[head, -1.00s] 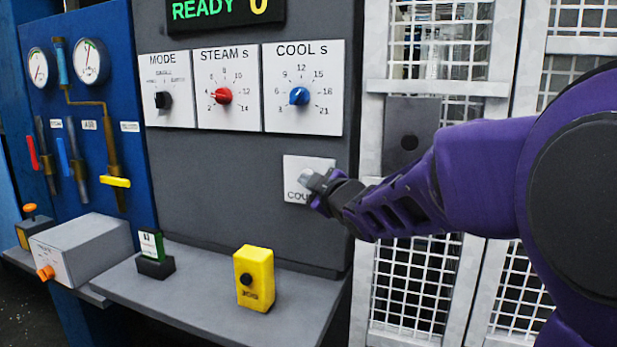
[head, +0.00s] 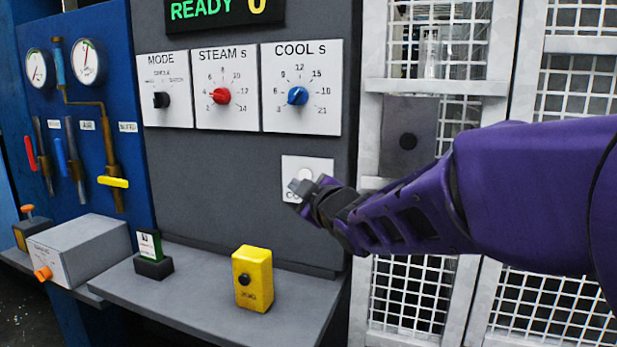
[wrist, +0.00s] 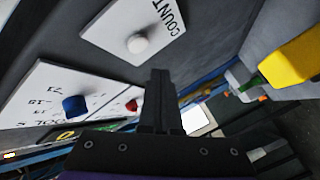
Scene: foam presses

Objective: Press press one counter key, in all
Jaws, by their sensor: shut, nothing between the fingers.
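The counter key is a round white button (wrist: 137,43) on a white plate marked COUNT (wrist: 160,25). In the head view the plate (head: 318,165) is on the dark grey panel below the COOL dial, and my gripper partly covers it. In the wrist view the shut fingers (wrist: 160,75) are apart from the button in the picture. A display (head: 223,10) at the top reads READY and 0.
MODE (head: 162,100), STEAM (head: 220,96) and COOL (head: 297,96) dials are above the key. A yellow box with a black button (head: 253,280) and a small green-and-white block (head: 149,245) stand on the grey shelf (head: 205,295). A mesh fence (head: 420,290) is at the right.

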